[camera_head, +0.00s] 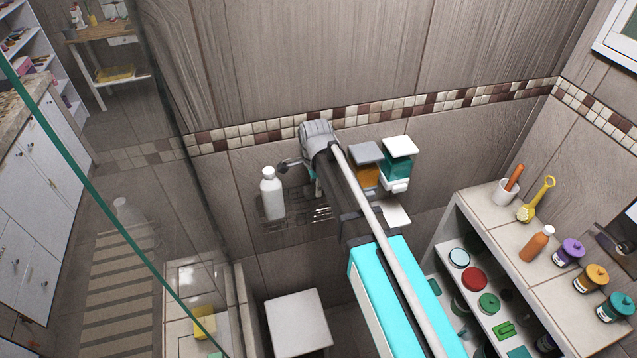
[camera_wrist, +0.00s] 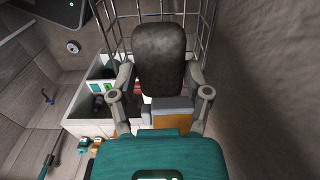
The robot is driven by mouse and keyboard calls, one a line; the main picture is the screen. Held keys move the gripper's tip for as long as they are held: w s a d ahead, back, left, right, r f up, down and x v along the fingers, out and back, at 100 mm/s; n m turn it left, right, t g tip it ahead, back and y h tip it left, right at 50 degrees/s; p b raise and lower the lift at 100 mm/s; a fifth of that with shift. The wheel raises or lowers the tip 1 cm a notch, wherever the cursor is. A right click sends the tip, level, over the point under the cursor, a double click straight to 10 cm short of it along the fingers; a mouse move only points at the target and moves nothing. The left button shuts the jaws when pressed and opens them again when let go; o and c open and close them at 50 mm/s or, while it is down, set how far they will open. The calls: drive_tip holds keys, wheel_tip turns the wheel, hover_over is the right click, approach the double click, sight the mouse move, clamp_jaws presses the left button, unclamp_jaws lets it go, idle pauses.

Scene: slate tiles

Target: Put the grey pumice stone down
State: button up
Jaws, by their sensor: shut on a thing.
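The pumice stone (camera_wrist: 158,58), a dark grey rounded block, stands out between the fingers of my gripper (camera_wrist: 158,75) in the wrist view. The fingers are shut on its two sides. In the head view my gripper (camera_head: 298,167) is near the tiled wall, over the wire rack (camera_head: 318,214) and right of the white bottle (camera_head: 271,193). I cannot clearly make out the stone there. In the wrist view, wire bars (camera_wrist: 207,30) show behind and on both sides of the stone; I cannot tell whether it touches them.
Right of my gripper are a grey-topped orange dispenser (camera_head: 366,165) and a white-topped teal one (camera_head: 399,160). A white stool (camera_head: 298,322) stands below. A shelf unit (camera_head: 455,225) with several jars is at right, and a glass panel (camera_head: 110,215) at left.

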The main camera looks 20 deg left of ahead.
drive_tip(key=o, duration=1.2)
drive_tip(key=shift+o, duration=0.2)
drive_tip(key=shift+r, duration=0.1)
wheel_tip(320, 180, up, 13)
drive_tip(key=p, duration=1.3)
drive_tip(key=shift+d, duration=0.1)
drive_tip(key=s+d+n, duration=0.3)
drive_tip(key=d+n, duration=0.1)
drive_tip(key=d, duration=0.8)
drive_tip(key=s+d+n, duration=0.3)
drive_tip(key=d+n, duration=0.1)
drive_tip(key=d, duration=0.8)
drive_tip(key=s+d+n, duration=0.3)
drive_tip(key=d, duration=0.8)
drive_tip(key=shift+d+n, duration=0.4)
